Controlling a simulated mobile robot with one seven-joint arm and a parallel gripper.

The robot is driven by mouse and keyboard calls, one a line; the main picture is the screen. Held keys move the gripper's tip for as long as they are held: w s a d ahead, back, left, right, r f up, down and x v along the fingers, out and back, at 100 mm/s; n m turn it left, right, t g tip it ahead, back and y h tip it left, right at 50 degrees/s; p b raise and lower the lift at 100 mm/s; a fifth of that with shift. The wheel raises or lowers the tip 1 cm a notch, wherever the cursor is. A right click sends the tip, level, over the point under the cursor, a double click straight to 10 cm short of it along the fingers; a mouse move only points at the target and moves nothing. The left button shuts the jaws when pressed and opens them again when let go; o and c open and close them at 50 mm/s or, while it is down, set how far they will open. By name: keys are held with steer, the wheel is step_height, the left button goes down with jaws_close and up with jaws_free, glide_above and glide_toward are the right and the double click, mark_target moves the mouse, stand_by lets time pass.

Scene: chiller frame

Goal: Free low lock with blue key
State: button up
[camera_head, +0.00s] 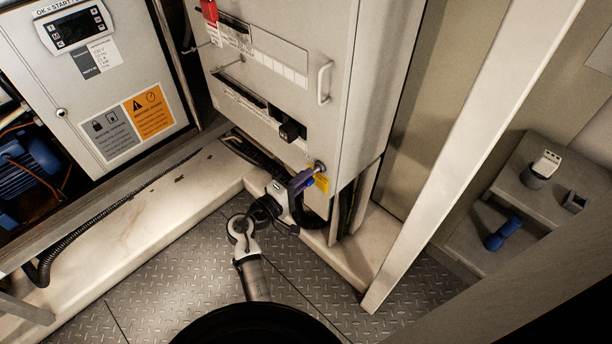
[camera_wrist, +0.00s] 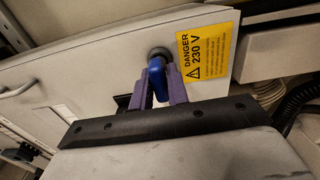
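The blue key (camera_wrist: 157,78) shows in the wrist view between the two purple fingers of my gripper (camera_wrist: 160,84). Both fingers appear to touch its sides, so my gripper is shut on it. The key's far end meets the round grey low lock (camera_wrist: 160,53) on the cabinet panel. How deep it sits cannot be told, as the fingers and key cover part of the lock. In the head view the lock (camera_head: 319,167) is at the cabinet's lower right corner, and my gripper (camera_head: 303,180) reaches it from the lower left. The key is not clearly distinguishable there.
A yellow danger label (camera_wrist: 208,52) is right beside the lock. The cabinet has a vertical handle (camera_head: 324,83) and a black latch (camera_head: 290,130) above. A pale post (camera_head: 470,150) stands to the right. A blue object (camera_head: 503,233) lies on the grey shelf at far right.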

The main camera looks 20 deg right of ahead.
steer(key=shift+r+n+p, duration=0.15)
steer(key=shift+n+p, duration=0.75)
steer(key=shift+p, duration=0.2)
steer(key=shift+n+p, duration=0.35)
steer(key=shift+n, duration=0.05)
